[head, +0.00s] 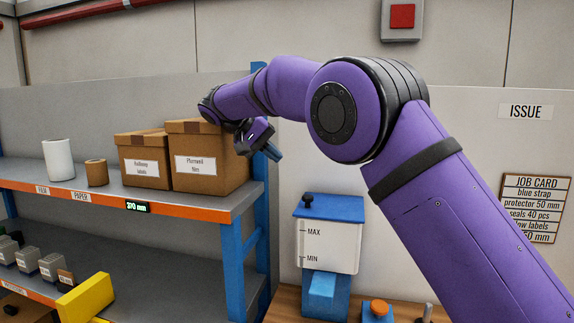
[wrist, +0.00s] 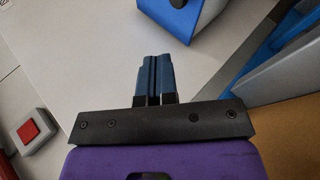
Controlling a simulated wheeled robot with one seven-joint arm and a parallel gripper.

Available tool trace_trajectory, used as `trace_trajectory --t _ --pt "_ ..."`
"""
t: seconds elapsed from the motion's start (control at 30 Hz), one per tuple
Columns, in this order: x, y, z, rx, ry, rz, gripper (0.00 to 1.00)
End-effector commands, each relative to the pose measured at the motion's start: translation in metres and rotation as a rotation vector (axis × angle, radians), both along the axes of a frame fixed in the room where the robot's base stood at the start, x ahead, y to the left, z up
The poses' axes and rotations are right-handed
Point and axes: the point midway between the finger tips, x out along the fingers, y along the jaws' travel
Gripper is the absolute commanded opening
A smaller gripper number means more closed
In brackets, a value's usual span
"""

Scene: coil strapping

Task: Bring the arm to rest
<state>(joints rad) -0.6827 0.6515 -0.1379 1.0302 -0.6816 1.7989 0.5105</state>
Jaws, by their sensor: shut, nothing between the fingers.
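My purple arm reaches across the head view from the lower right and bends over toward the shelf. Whether the wrist touches the box cannot be told from the head view.
An orange-edged shelf (head: 190,209) holds another box (head: 144,160), a white roll (head: 59,159) and a brown roll (head: 97,172). A blue-lidded dispenser (head: 330,235) stands below the gripper. A red button (head: 402,17) and a job card (head: 533,208) are on the wall.

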Motion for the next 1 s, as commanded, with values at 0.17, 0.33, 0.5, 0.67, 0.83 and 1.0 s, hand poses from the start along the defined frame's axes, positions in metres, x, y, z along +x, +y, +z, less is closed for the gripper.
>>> trace_trajectory --t 0.17,0.33,0.5,0.67,0.83,1.0 --pt "-0.001 0.008 0.007 0.001 0.001 0.0 0.0" --pt "-0.007 -0.014 0.02 0.04 0.015 0.004 0.0" --pt "-0.026 -0.07 0.041 0.143 0.041 0.023 0.0" --pt "-0.056 -0.121 0.056 0.247 0.055 0.047 0.0" --pt "-0.097 -0.168 0.064 0.355 0.052 0.073 0.0" --pt "-0.145 -0.208 0.065 0.457 0.032 0.097 0.0"
